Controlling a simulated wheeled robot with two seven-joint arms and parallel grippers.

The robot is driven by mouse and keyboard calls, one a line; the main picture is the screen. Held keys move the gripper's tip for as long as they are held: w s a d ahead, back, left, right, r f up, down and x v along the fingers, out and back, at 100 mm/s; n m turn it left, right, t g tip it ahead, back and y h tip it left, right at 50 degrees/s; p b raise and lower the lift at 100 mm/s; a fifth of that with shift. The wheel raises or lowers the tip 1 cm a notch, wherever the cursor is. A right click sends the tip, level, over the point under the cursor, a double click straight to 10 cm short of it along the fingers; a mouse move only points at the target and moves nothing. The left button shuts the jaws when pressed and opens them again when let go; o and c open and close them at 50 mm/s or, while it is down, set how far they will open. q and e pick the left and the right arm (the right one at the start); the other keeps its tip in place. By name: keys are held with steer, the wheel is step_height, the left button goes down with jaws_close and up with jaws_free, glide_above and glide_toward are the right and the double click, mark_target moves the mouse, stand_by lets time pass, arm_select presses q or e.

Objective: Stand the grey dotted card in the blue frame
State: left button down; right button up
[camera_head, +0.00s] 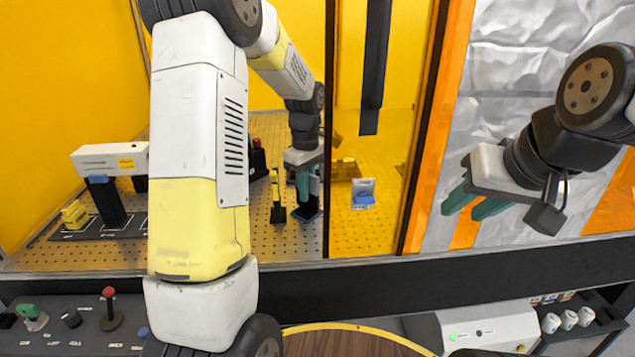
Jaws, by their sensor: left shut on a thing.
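My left gripper (303,188) reaches down inside the yellow-walled enclosure, its teal fingers shut. A thin grey piece (315,184) shows beside the fingers and looks like the grey card they hold; its dots are too small to make out. Just below is a dark stand with some blue on it (307,211), which may be the blue frame. Fingers and stand overlap in this view, so I cannot tell whether the card touches it. My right gripper (474,203) is open and empty, outside the enclosure at the right.
A yellow-and-black post (277,198) stands close left of the stand. A white instrument (110,160) is at the left. Behind the yellow pane is a small pale-and-blue item (363,194). A dark front rail (400,268) crosses below.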

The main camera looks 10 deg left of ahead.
arm_select(q)
steer(key=shift+f, duration=0.1)
steer(key=c, duration=1.4)
jaws_free()
steer(key=shift+c, duration=0.2)
steer(key=shift+r, duration=3.55)
